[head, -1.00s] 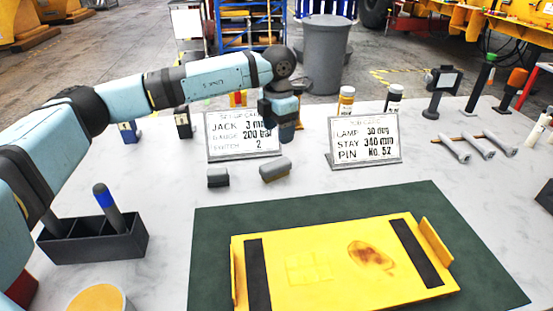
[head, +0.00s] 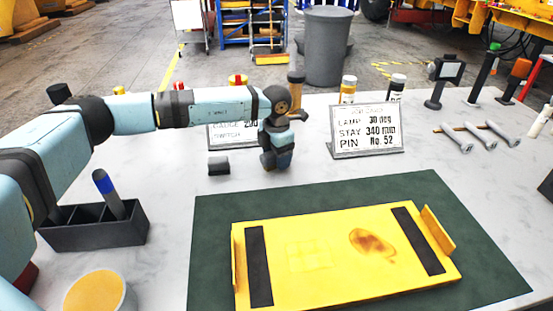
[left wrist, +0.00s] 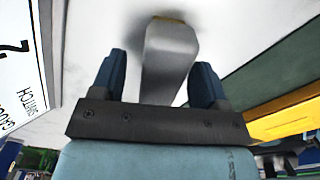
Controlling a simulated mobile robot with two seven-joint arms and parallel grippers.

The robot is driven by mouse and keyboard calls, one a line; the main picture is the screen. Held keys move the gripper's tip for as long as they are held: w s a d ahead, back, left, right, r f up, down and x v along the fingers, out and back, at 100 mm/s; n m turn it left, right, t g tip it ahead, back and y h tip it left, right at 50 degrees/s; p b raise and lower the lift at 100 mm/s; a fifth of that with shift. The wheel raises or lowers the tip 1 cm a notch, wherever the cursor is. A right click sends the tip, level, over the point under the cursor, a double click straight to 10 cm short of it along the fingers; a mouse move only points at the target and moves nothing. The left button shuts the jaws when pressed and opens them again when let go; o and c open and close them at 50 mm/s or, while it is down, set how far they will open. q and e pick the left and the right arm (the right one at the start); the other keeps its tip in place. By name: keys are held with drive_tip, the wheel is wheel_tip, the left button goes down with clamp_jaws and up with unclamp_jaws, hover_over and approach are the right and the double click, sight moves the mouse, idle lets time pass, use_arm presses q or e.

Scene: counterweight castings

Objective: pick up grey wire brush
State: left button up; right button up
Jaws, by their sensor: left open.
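The grey wire brush (left wrist: 170,50) shows in the left wrist view as a grey block with a thin yellowish edge at its far end. It lies between the two dark blue fingers of my left gripper (left wrist: 160,75), which is open, with a gap to each finger. In the head view my left gripper (head: 276,160) points down at the table and hides the brush. Whether the fingers reach down beside it I cannot tell. My right gripper is not in view.
A small dark grey block (head: 219,166) lies just left of the gripper. A sign (head: 367,130) stands to its right, another (head: 232,136) behind the arm. A yellow plate (head: 340,255) lies on a green mat (head: 470,225) in front. A black holder (head: 95,232) stands at left.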

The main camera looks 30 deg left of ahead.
use_arm(q)
drive_tip(key=shift+f, duration=0.6)
drive_tip(key=c, duration=1.1)
drive_tip(key=shift+r, duration=0.2)
wheel_tip(320, 180, up, 20)
drive_tip(key=shift+f+p, duration=0.1)
drive_tip(key=shift+p, duration=0.8)
drive_tip(key=o, duration=0.4)
drive_tip(key=shift+c, duration=1.1)
